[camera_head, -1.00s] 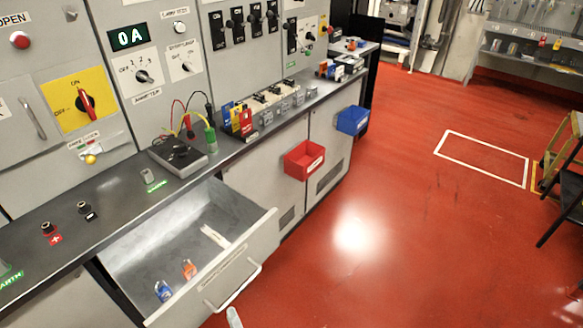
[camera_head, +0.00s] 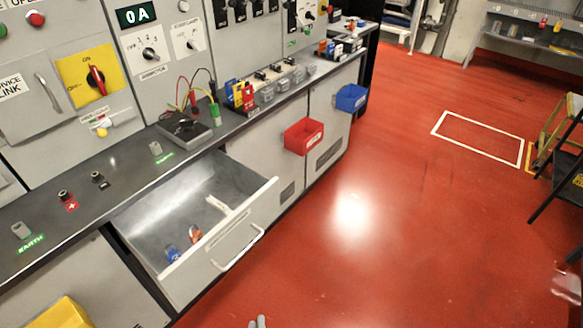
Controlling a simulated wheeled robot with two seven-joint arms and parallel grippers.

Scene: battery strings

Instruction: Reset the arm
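Only the tips of my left gripper (camera_head: 258,322) show, as two small grey shapes side by side at the bottom edge. They are over the red floor, in front of the open drawer (camera_head: 228,238). Nothing shows between them, but too little is in view to tell whether they are open or shut. The drawer holds a blue padlock-like item (camera_head: 172,254), an orange-red one (camera_head: 195,235) and a pale strip (camera_head: 218,206). I cannot make out my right gripper.
The grey worktop (camera_head: 120,205) carries terminals and a black meter box (camera_head: 184,128) with leads. A red bin (camera_head: 303,137) and a blue bin (camera_head: 351,97) hang on the cabinet front. A yellow object (camera_head: 62,314) is at lower left. The red floor (camera_head: 420,230) is widely clear.

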